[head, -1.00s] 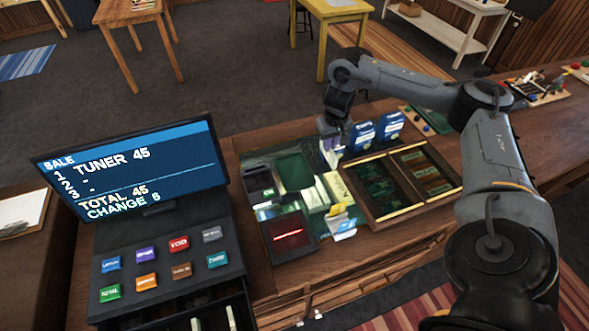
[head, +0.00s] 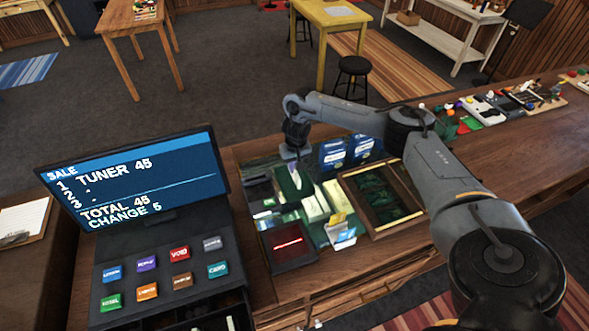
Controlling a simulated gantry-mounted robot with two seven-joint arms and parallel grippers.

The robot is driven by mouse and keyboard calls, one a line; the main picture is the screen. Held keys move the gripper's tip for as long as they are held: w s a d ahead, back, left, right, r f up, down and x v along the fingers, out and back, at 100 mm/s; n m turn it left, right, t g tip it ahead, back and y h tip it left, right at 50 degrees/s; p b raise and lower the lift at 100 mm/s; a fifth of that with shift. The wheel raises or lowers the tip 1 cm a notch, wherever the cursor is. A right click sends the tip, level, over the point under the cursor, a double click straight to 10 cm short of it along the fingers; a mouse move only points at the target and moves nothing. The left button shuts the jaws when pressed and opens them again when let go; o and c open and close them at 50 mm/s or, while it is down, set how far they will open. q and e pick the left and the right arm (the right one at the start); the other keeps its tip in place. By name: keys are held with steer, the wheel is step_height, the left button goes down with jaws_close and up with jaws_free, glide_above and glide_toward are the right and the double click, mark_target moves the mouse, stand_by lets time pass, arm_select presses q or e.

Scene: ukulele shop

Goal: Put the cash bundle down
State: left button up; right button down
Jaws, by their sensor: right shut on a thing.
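My right gripper (head: 294,157) is over the counter's glass display area, above a dark green pad (head: 287,189). It is shut on a small, pale, narrow thing (head: 296,177), which I take to be the cash bundle. The bundle is mostly hidden and too small to make out clearly. I cannot tell whether it touches the pad. My left gripper is not in view.
A wooden-framed tray (head: 416,212) with dark green contents lies to the right. Blue packets (head: 333,152) stand behind. Pale boxes (head: 314,205) and a dark box with red marking (head: 289,246) are near. A register screen (head: 135,180) stands left.

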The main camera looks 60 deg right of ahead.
mark_target(296, 172)
steer(key=shift+f, duration=1.15)
steer(key=shift+f, duration=0.1)
steer(key=c, duration=1.2)
jaws_free()
steer(key=r, duration=0.6)
steer(key=shift+s+a+r, duration=0.2)
steer(key=shift+s, duration=0.05)
steer(key=shift+s+a+r+p, duration=0.1)
steer(key=shift+r+p, duration=0.75)
steer(key=shift+r, duration=0.6)
steer(key=shift+s+a+r+p, duration=0.1)
steer(key=shift+r+p, duration=0.7)
steer(key=shift+r, duration=0.65)
steer(key=shift+s, duration=0.15)
